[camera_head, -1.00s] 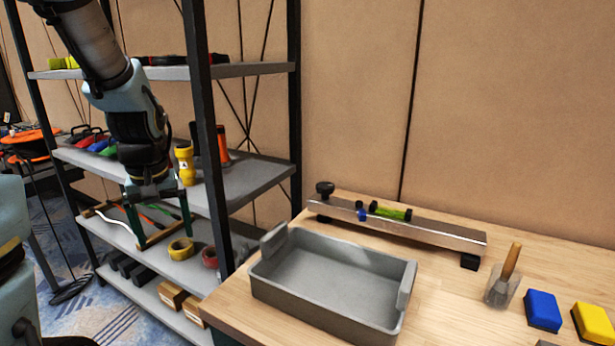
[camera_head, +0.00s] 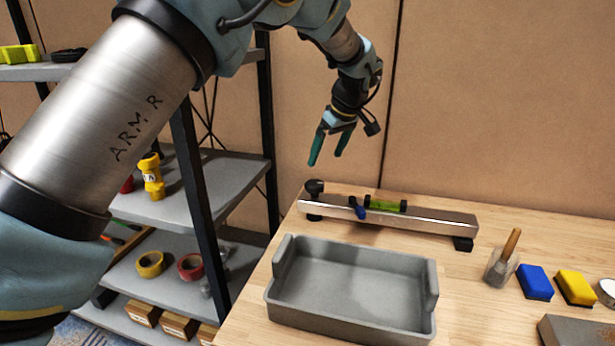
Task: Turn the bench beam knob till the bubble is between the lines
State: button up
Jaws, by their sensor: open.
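The metal beam (camera_head: 420,218) lies along the back of the wooden bench. A black knob (camera_head: 314,187) stands on top of its left end. A green level vial (camera_head: 386,205) between black end caps sits on the beam, with a blue part (camera_head: 357,207) just left of it. The bubble and lines are too small to make out. My gripper (camera_head: 326,162) is open and empty, with green fingers pointing down. In the picture it is just above the knob, apart from it; the depth between them is hard to tell.
A grey tray (camera_head: 278,285) stands in front of the beam. A shelf rack (camera_head: 215,180) with tapes stands at the left.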

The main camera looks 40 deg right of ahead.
aim_at(315, 183)
jog(key=p+x, duration=0.3)
jog(key=x, duration=0.7)
jog(key=shift+f, duration=0.3)
jog(key=shift+c, duration=0.4)
jog(key=c, duration=1.3)
jog(key=shift+m, duration=0.3)
